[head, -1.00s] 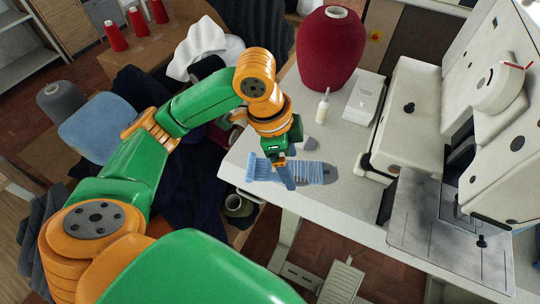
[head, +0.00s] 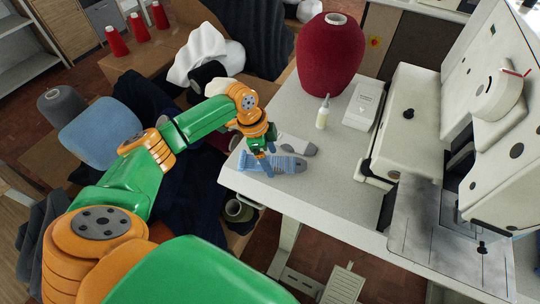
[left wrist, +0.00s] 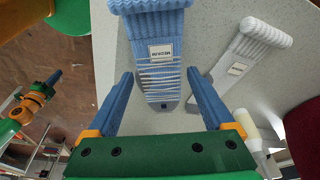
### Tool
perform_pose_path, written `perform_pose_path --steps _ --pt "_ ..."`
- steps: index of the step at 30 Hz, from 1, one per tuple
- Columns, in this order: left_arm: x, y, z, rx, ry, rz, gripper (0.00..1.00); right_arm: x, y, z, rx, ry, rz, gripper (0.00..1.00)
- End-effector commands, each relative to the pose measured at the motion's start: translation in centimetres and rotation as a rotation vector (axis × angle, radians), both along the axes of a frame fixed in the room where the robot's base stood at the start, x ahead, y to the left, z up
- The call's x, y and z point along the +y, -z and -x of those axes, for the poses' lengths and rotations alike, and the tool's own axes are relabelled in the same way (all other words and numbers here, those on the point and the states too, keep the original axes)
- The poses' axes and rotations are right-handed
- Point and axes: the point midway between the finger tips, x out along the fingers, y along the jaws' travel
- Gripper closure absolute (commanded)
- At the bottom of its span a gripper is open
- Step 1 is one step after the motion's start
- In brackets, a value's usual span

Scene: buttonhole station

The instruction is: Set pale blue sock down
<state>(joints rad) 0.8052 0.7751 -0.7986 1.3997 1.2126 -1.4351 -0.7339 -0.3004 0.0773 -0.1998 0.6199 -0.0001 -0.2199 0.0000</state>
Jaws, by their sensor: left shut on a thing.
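The pale blue sock (head: 285,164) has a ribbed cuff, a white label and a grey toe. It is over the left end of the white table, cuff to the left in the head view. My left gripper (head: 266,165) is shut on it, a finger along each side. The left wrist view shows the sock (left wrist: 155,45) between the blue fingers, face and label toward the camera. I cannot tell whether it touches the table. A white and grey sock (head: 300,146) lies just behind it, apart from it.
A small white bottle (head: 323,113), a white box (head: 363,106) and a large red yarn cone (head: 330,58) stand farther back. The sewing machine (head: 408,120) is at the right. The table (head: 325,190) is clear to the right of the socks.

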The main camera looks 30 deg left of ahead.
Motion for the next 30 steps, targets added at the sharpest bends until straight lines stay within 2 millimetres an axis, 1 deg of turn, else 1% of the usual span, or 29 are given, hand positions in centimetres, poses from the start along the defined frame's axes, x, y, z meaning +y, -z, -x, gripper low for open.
perform_pose_path --steps 4,5,6,12,15,17,24,27,30 --pt "0.0 0.4 0.0 0.0 -0.001 0.0 0.67 0.0 0.1 0.0 0.0 0.0 0.0 1.0" --pt "0.0 0.4 0.0 0.0 -0.001 0.0 0.11 0.0 0.1 0.0 0.0 0.0 0.0 1.0" --pt "0.0 0.3 0.0 -0.001 -0.001 0.0 0.0 0.0 0.1 0.0 0.0 0.0 0.0 1.0" --pt "0.0 0.3 0.0 0.0 -0.001 0.0 0.0 0.0 0.1 0.0 0.0 -0.001 0.0 1.0" --pt "0.1 -0.5 0.0 -0.001 0.0 0.0 0.0 -0.1 -0.1 0.0 0.0 -0.001 0.001 1.0" --pt "0.4 -1.6 0.0 -0.004 -0.002 -0.001 0.0 -0.1 -0.1 0.0 0.0 -0.001 0.001 1.0" --pt "2.1 -8.2 0.8 -0.006 -0.003 -0.001 0.0 -0.2 -0.3 0.0 -0.001 -0.002 0.003 1.0" --pt "2.6 -10.2 1.1 -0.004 -0.002 0.0 0.0 -0.2 -0.3 0.0 -0.001 -0.002 0.003 1.0" --pt "2.8 -11.3 1.3 -0.001 -0.001 0.001 0.0 -0.2 -0.4 0.0 -0.001 -0.002 0.003 1.0"
